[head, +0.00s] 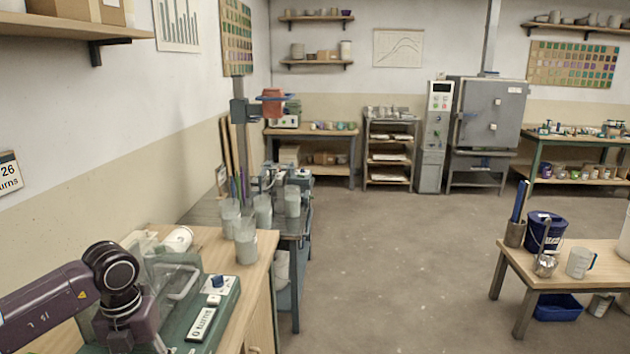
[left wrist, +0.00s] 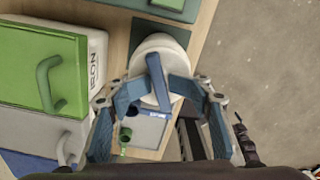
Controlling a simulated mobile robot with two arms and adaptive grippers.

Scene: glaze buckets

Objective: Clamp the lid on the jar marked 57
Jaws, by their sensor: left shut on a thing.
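My left gripper (left wrist: 160,88) shows in the left wrist view, its blue fingers closed on a blue bar (left wrist: 154,72) that lies across a white, round jar (left wrist: 161,46). No number can be read on the jar. In the head view my left arm comes in at the lower left, and its fingers are not visible. A white jar-like thing (head: 178,238) lies at the back of the wooden bench there; I cannot tell if it is the same one. My right gripper is not in view.
A green box (left wrist: 35,70) and a grey box sit left in the left wrist view. The floor is open.

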